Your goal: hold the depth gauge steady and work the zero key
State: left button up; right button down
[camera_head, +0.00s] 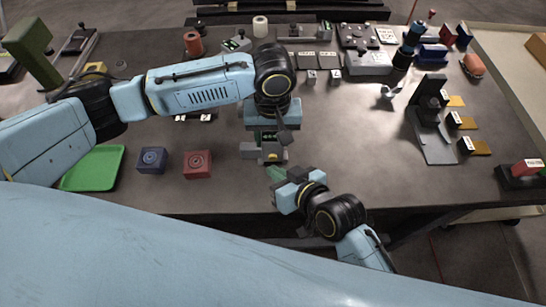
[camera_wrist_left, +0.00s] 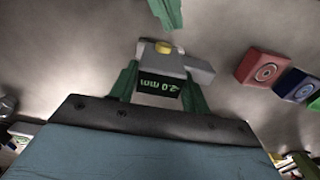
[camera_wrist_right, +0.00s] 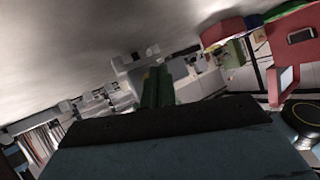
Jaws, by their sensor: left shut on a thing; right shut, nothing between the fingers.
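The depth gauge (camera_head: 250,151) is a small grey body with a dark display; it stands near the front middle of the table. In the left wrist view the gauge's display (camera_wrist_left: 159,87) reads "2.0 mm", and a yellow key (camera_wrist_left: 164,47) sits on its grey part. My left gripper (camera_head: 268,136) is above the gauge and shut on it, with green fingers (camera_wrist_left: 158,84) on both sides. My right gripper (camera_head: 274,173) is shut and empty, just in front of the gauge and apart from it. Its green fingertips show in the left wrist view (camera_wrist_left: 166,12).
A blue block (camera_head: 152,160), a red block (camera_head: 197,164) and a green tray (camera_head: 93,168) lie to the left. A dark stand (camera_head: 430,100) on a grey plate is at the right. Several devices line the back. The table right of my right gripper is clear.

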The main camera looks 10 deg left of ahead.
jog(key=shift+w, duration=0.15)
jog(key=shift+w+a, duration=0.15)
jog(key=shift+w, duration=0.1)
jog(key=shift+w+a, duration=0.1)
jog(key=shift+w, duration=0.3)
dwell(0.8)
dwell(0.3)
jog(key=shift+s+d, duration=0.25)
jog(key=shift+s, duration=0.6)
jog(key=shift+s+d, duration=0.25)
jog(key=shift+s, duration=0.55)
jog(key=shift+s+d, duration=0.2)
jog(key=shift+s, duration=0.6)
jog(key=shift+s+d, duration=0.25)
jog(key=shift+s, duration=0.55)
